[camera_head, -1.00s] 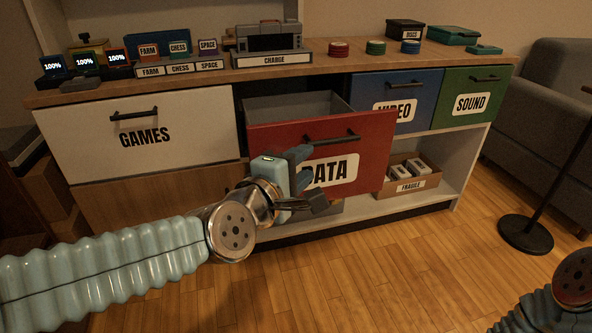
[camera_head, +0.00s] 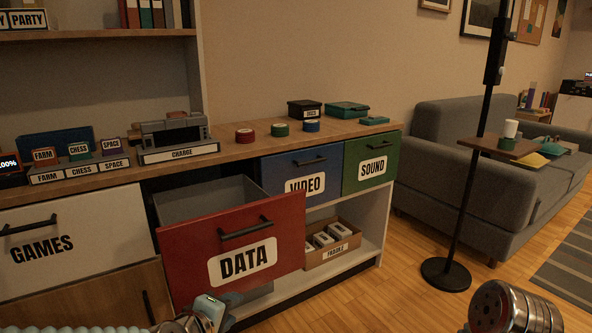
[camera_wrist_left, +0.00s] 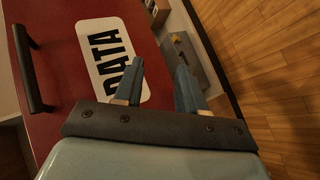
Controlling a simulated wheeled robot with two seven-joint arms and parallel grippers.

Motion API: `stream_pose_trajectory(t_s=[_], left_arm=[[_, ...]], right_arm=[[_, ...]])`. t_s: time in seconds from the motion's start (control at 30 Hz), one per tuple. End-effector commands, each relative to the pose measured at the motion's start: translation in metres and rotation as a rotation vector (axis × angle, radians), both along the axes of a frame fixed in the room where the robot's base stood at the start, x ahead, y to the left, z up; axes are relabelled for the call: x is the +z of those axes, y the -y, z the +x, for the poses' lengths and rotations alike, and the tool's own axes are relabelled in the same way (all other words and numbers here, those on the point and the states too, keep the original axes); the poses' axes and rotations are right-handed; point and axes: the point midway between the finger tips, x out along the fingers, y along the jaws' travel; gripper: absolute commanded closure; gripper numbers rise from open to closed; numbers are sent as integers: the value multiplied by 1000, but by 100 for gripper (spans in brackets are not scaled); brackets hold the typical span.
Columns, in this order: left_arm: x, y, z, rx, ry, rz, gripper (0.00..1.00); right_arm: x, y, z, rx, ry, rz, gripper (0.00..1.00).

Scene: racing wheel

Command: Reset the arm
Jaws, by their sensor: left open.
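My left gripper (camera_wrist_left: 160,92) is open and empty in the left wrist view, its two blue fingers apart in front of the red DATA drawer (camera_wrist_left: 65,60). In the head view only the top of my left gripper's housing shows at the bottom edge, below the DATA drawer (camera_head: 182,262). That drawer is pulled out, and its grey inside shows empty where visible. My right arm's metal joint shows at the bottom right, and its gripper is out of view.
The white GAMES drawer (camera_head: 80,243), blue VIDEO drawer (camera_head: 290,170) and green SOUND drawer (camera_head: 385,165) are shut. A cardboard FRAGILE box (camera_head: 330,252) sits on the low shelf. A black floor stand (camera_head: 447,272) stands at the right, before a grey sofa (camera_head: 440,190). Floor between is clear.

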Motion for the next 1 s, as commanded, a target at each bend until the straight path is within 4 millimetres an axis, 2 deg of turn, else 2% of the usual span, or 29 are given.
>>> stream_pose_trajectory(t_s=[0.03, 0.1, 0.17, 0.2, 0.3, 0.4, 0.5, 0.6, 0.7, 1.0], left_arm=[[-37, 3, 1, -63, -85, 66, 60], [-90, 7, -5, -171, -179, 167, 60], [-136, 10, -18, -276, -259, 243, 60], [-164, 13, -29, -351, -308, 288, 60], [-227, 20, -67, -545, -413, 377, 60], [-273, 25, -108, -720, -483, 431, 60], [-301, 29, -140, -850, -524, 458, 60], [-315, 31, -159, -924, -542, 469, 60], [-320, 32, -166, -950, -546, 474, 60], [-320, 32, -165, -949, -545, 473, 60]], right_arm=[[11, -1, 0, 1, 0, 1, 57], [18, -2, -1, 4, -1, 2, 57], [23, -3, -1, 5, -2, 3, 57], [27, -4, -2, 6, -2, 4, 57], [35, -5, -2, 9, -3, 6, 57], [42, -7, -3, 12, -4, 8, 57], [45, -7, -3, 13, -5, 9, 57], [47, -8, -3, 14, -4, 10, 57], [46, -8, -3, 14, -4, 10, 57], [46, -8, -3, 14, -4, 10, 57]])
